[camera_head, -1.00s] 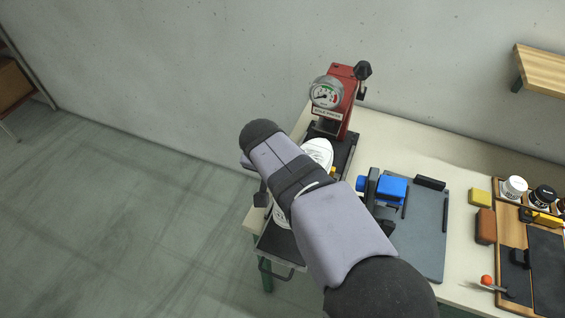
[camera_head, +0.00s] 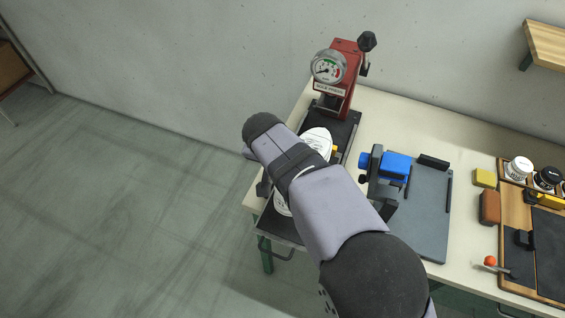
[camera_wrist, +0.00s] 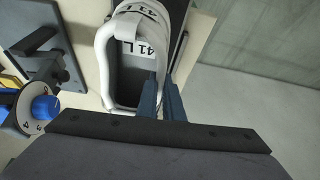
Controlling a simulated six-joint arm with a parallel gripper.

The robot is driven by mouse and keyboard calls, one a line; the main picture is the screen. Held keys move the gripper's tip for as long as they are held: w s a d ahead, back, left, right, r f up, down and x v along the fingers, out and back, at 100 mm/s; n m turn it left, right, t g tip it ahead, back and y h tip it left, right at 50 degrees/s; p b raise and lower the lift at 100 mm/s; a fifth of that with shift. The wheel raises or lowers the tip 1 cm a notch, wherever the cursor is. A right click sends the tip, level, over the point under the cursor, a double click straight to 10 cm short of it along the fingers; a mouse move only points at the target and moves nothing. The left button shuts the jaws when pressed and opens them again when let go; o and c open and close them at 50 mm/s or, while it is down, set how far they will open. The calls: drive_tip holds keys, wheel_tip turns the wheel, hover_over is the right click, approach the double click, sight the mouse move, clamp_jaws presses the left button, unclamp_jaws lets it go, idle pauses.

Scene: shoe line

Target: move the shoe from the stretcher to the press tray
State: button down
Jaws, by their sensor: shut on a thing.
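The white shoe (camera_wrist: 102,60) has a "41 L" label on its tongue and another inside its opening. In the wrist view my gripper (camera_wrist: 161,82) is shut on the wall of the opening, one finger inside and one outside. In the head view the shoe (camera_head: 318,139) shows on both sides of my arm, over the dark press tray (camera_head: 287,231), its toe towards the red press. My arm hides the shoe's middle and the fingers there. I cannot tell whether its sole touches the tray. The stretcher (camera_head: 394,165), with a blue block and black clamps, stands to the right without a shoe.
The red press (camera_head: 343,78) with its gauge rises just behind the tray. A grey plate (camera_head: 428,215) lies under the stretcher. Yellow (camera_head: 485,177) and brown (camera_head: 489,207) blocks and a wooden board with jars stand further right. Open floor lies left of the bench.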

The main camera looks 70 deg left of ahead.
drive_tip(key=shift+f+b, duration=2.4)
drive_tip(key=shift+f, duration=1.1)
drive_tip(key=shift+f+b, duration=0.45)
drive_tip(key=shift+f, duration=0.1)
drive_tip(key=c, duration=1.9)
unclamp_jaws()
drive_tip(key=shift+r, duration=0.1)
drive_tip(key=shift+o, duration=0.4)
drive_tip(key=shift+b+v, duration=1.25)
drive_tip(key=shift+v, duration=2.4)
